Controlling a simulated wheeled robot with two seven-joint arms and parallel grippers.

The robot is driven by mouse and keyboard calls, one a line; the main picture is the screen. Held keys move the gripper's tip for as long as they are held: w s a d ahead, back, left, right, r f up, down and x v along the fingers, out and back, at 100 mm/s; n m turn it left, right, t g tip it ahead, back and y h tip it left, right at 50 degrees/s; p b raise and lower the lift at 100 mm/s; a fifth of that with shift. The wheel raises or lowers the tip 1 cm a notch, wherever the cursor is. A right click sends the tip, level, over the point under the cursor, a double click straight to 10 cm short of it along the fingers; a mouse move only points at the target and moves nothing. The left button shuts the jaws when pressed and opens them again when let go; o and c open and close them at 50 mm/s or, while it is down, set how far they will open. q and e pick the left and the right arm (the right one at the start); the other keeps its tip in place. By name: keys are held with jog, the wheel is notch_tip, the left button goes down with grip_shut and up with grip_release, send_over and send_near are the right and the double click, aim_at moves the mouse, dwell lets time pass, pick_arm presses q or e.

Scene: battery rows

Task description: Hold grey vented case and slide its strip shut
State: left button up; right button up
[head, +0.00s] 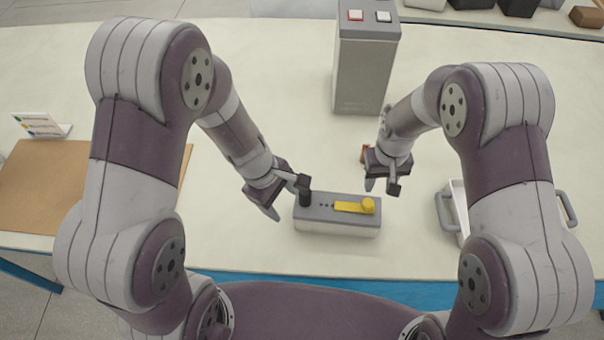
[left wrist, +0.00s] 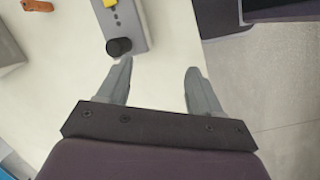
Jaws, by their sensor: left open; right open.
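The grey vented case (head: 337,227) lies on the table in front of me. On its top are a black knob (head: 305,199) at the left end, small dark slots, and a yellow strip (head: 348,207) with a round yellow knob at the right end. My left gripper (head: 288,198) is open and empty at the case's left end, close to the black knob. In the left wrist view the case (left wrist: 134,20) and black knob (left wrist: 118,46) lie beyond the open fingers (left wrist: 158,72), not between them. My right gripper (head: 382,188) is open and empty above and behind the yellow knob.
A tall grey box (head: 362,75) with red and white buttons stands behind the case. A white tray (head: 452,190) with grey handles is at right, partly hidden by my arm. A brown mat (head: 40,185) and small sign (head: 42,127) are at left.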

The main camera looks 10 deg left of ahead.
aim_at(302, 192)
pick_arm(q)
jog(key=w+f+n+t, duration=0.2)
jog(key=w+n, duration=0.4)
jog(key=n, duration=0.6)
jog(key=shift+h, duration=0.3)
jog(key=x, duration=1.1)
jog(key=shift+w+d+f, duration=0.1)
jog(key=shift+w+d, duration=0.1)
jog(key=shift+d, duration=0.15)
jog(key=shift+d+f, duration=0.2)
jog(key=shift+f, duration=0.2)
jog(key=shift+w, duration=0.15)
pick_arm(e)
jog(key=shift+w+a, duration=0.2)
jog(key=shift+a, duration=0.3)
pick_arm(q)
grip_shut()
